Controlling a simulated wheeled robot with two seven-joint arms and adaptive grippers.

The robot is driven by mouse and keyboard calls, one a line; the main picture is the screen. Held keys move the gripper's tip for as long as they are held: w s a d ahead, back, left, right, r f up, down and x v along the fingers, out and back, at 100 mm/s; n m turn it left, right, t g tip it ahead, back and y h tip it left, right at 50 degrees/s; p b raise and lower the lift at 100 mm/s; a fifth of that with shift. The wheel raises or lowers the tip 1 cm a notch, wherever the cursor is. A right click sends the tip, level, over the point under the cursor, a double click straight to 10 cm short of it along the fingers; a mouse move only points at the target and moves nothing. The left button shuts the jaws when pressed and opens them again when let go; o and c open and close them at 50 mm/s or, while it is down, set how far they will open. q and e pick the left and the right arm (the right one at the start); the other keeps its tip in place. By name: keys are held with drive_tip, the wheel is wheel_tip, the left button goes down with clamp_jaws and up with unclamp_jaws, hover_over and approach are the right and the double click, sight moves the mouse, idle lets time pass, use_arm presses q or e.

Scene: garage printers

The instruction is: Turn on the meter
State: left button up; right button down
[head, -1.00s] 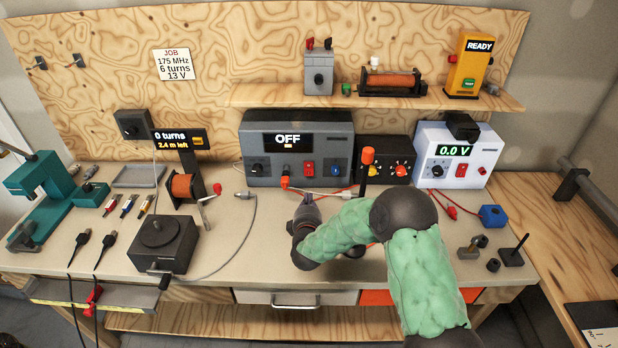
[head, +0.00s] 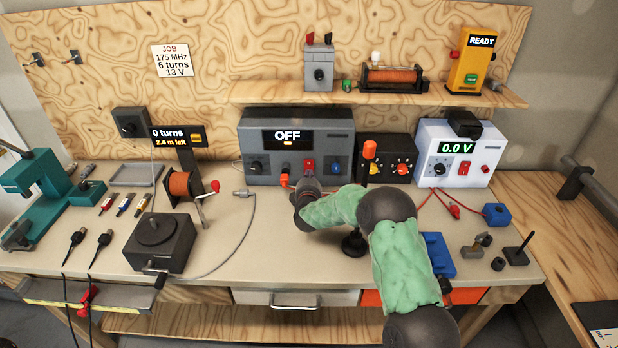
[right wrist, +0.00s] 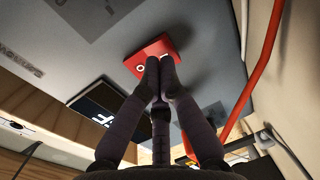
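The meter (head: 262,141) is a grey box at the back of the bench, and its dark display reads OFF. Its red power switch (head: 309,165) is on the front panel, right of an orange terminal. In the right wrist view the switch (right wrist: 150,56) shows close up. My right gripper (head: 308,179) is in front of the panel just below the switch. Its fingertips (right wrist: 160,65) are together with nothing between them and overlap the lower edge of the switch; I cannot tell whether they touch it. My left gripper is out of view.
A black box with knobs (head: 374,178) and a white supply (head: 427,132) reading 0.0 V stand right of the meter. A wire spool (head: 181,184) is at left.

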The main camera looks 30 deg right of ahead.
drive_tip(key=shift+w+d, duration=0.25)
drive_tip(key=shift+w, duration=0.15)
drive_tip(key=shift+w+d+f+b, duration=0.1)
drive_tip(key=shift+f+b, duration=0.15)
drive_tip(key=shift+b, duration=0.35)
drive_tip(key=t+h+b, duration=0.1)
drive_tip(key=b, duration=0.2)
drive_tip(key=shift+w+d+f, duration=0.1)
drive_tip(key=shift+w+f, duration=0.05)
drive_tip(key=shift+f, duration=0.05)
drive_tip(key=shift+r+t, duration=0.15)
drive_tip(key=shift+t, duration=0.15)
drive_tip(key=shift+r, duration=0.15)
drive_tip(key=shift+d, duration=0.1)
